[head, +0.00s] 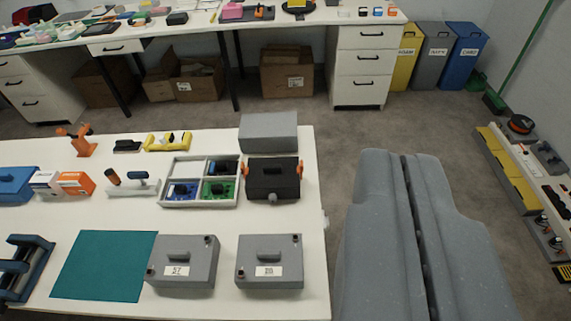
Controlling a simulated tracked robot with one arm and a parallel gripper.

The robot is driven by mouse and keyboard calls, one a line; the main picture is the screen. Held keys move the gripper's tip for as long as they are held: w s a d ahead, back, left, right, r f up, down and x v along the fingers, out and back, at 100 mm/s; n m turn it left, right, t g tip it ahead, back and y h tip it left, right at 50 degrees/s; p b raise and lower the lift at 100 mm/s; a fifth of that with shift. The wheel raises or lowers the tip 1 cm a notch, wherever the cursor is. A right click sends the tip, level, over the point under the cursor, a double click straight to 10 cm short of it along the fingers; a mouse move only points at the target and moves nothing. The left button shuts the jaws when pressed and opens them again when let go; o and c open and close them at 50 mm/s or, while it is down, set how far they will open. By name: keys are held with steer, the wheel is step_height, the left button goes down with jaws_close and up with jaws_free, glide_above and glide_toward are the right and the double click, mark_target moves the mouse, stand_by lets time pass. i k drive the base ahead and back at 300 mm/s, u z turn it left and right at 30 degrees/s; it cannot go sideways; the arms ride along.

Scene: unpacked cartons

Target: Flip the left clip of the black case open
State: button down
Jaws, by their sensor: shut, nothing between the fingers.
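My gripper (404,158) is large and grey in the foreground, right of the table and over the floor. Its fingers are shut with a thin dark seam between them and hold nothing. It is apart from the case.
A grey box (268,131) stands right behind the case, and a divided tray (165,182) is close on its left. Two grey lidded boxes (186,262) (270,262) stand in front, beside a teal mat (103,266). A low shelf (528,185) is at far right. Floor between is clear.

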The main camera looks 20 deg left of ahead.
mark_target(244, 170)
steer(key=z, duration=0.15)
steer(key=i, duration=1)
steer(key=u, duration=0.05)
